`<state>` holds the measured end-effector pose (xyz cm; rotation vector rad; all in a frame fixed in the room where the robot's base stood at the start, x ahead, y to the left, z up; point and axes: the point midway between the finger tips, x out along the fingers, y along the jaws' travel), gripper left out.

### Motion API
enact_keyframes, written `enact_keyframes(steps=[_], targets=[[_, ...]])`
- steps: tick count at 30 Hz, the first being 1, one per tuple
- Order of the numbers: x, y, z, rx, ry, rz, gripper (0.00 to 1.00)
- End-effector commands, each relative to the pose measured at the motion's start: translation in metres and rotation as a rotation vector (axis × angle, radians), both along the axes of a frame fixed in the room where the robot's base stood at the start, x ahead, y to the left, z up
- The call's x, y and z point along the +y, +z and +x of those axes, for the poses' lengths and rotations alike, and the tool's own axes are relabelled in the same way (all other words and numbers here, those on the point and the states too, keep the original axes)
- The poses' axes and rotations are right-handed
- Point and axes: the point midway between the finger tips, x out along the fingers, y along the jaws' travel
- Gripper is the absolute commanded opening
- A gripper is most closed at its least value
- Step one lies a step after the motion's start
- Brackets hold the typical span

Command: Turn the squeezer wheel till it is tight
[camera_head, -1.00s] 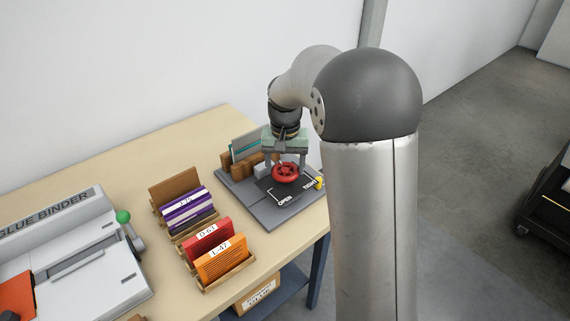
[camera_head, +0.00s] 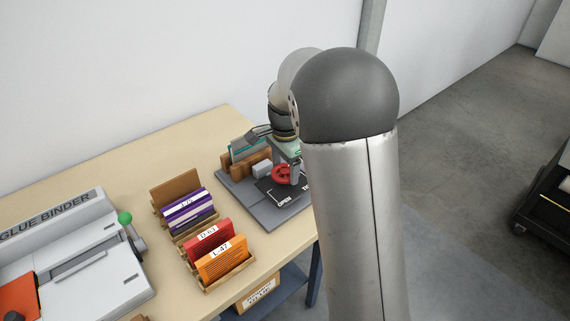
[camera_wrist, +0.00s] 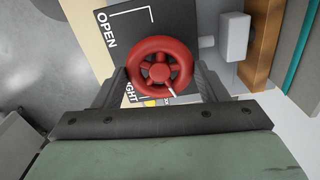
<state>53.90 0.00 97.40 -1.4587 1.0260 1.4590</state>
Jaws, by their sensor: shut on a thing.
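The red squeezer wheel (camera_head: 282,175) sits over a black label plate (camera_head: 271,192) on the grey squeezer base. In the wrist view the wheel (camera_wrist: 160,51) lies between the two fingers of my gripper (camera_wrist: 160,75), which is shut on its rim from either side. A white pointer on the wheel is directed toward the lower right of that view. The plate reads OPEN at left; the other word, ending in "GHT", is partly hidden by my gripper. A bit of yellow (camera_wrist: 150,103) shows beside it. In the head view my arm hides the right part of the base.
A wooden holder (camera_head: 247,164) with upright sheets stands behind the wheel, next to a small grey block (camera_head: 263,170). Racks of purple, red (camera_head: 209,238) and orange booklets (camera_head: 222,262) stand left of the squeezer. The glue binder (camera_head: 75,255) is at far left.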

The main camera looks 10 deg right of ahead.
Motion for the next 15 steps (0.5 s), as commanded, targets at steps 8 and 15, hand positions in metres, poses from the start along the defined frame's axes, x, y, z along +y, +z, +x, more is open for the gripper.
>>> enact_keyframes(steps=[8,15], targets=[[-0.0001,0.0014,-0.0002,0.0,-0.21,-0.001,0.44],[0.0003,0.0011,-0.0003,-0.001,-0.325,0.0,0.44]])
